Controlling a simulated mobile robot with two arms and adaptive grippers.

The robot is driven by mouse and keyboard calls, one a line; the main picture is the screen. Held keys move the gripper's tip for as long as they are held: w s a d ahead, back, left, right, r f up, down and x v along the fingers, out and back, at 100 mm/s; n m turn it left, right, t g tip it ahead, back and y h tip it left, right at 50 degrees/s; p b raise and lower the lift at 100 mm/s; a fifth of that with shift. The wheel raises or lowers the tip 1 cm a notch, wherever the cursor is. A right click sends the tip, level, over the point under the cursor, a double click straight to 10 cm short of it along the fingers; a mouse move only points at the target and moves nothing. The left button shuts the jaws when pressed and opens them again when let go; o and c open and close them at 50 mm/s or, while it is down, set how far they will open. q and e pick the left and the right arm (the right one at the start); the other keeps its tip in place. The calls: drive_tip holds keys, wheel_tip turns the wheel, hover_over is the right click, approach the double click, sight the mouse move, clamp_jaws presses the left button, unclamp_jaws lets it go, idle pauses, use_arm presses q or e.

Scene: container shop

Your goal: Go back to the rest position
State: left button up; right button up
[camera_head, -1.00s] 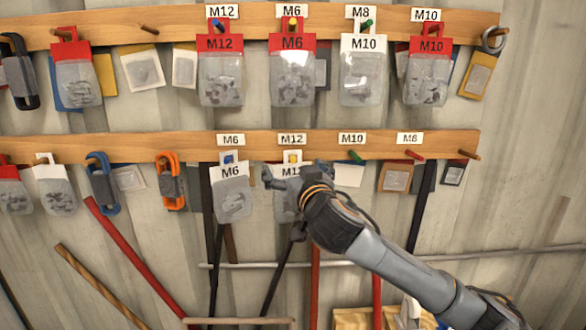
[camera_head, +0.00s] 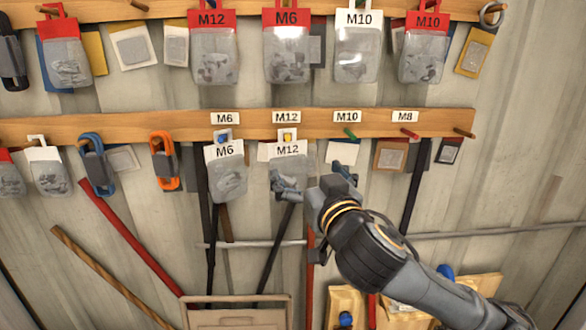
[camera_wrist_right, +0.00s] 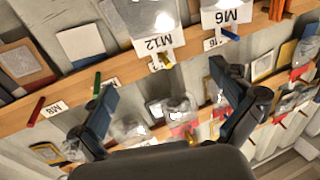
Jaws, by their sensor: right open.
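My right gripper (camera_head: 313,180) is open and empty in front of the lower rail, at the lower right of the M12 bag. It also shows in the right wrist view (camera_wrist_right: 163,77), with its two fingers apart. The white-topped M12 bag (camera_head: 289,150) hangs from the yellow peg under the M12 label; one finger covers part of its lower half. In the right wrist view the M12 bag (camera_wrist_right: 155,42) is upside down beyond the fingers. The M6 bag (camera_head: 228,178) hangs to its left on the blue peg. My left gripper is not in view.
The lower wooden rail (camera_head: 375,122) also has a green peg (camera_head: 350,132) and a red peg (camera_head: 409,133) with no bag. Filled bags hang on the upper rail (camera_head: 335,10). Rods lean below, and a beige crate (camera_head: 237,302) stands at the bottom.

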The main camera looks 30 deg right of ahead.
drive_tip(key=s+a+f+n+g+y, duration=0.1)
drive_tip(key=s+a+f+g, duration=0.15)
drive_tip(key=f, duration=0.85)
drive_tip(key=s+a+f+n+g+y, duration=0.15)
drive_tip(key=f+g, duration=0.25)
drive_tip(key=f, duration=0.7)
drive_tip(key=s+a+f+n+g+y, duration=0.15)
drive_tip(key=s+f+g, duration=0.25)
drive_tip(key=s+f, duration=0.6)
drive_tip(key=s+a+f+g, duration=0.3)
drive_tip(key=s+f+g, duration=0.1)
drive_tip(key=s+f, duration=0.6)
wheel_tip(320, 180, down, 28)
drive_tip(key=s+g+b, duration=0.1)
drive_tip(key=s+b, duration=0.1)
drive_tip(key=b, duration=0.1)
drive_tip(key=s+d+f+g+b, duration=0.1)
drive_tip(key=s+d+f+b, duration=0.2)
drive_tip(key=s+f, duration=1.4)
wheel_tip(320, 180, down, 3)
drive_tip(key=shift+s+d+f+n, duration=0.1)
drive_tip(key=shift+s+d+n, duration=0.05)
drive_tip(key=shift+s+n, duration=0.15)
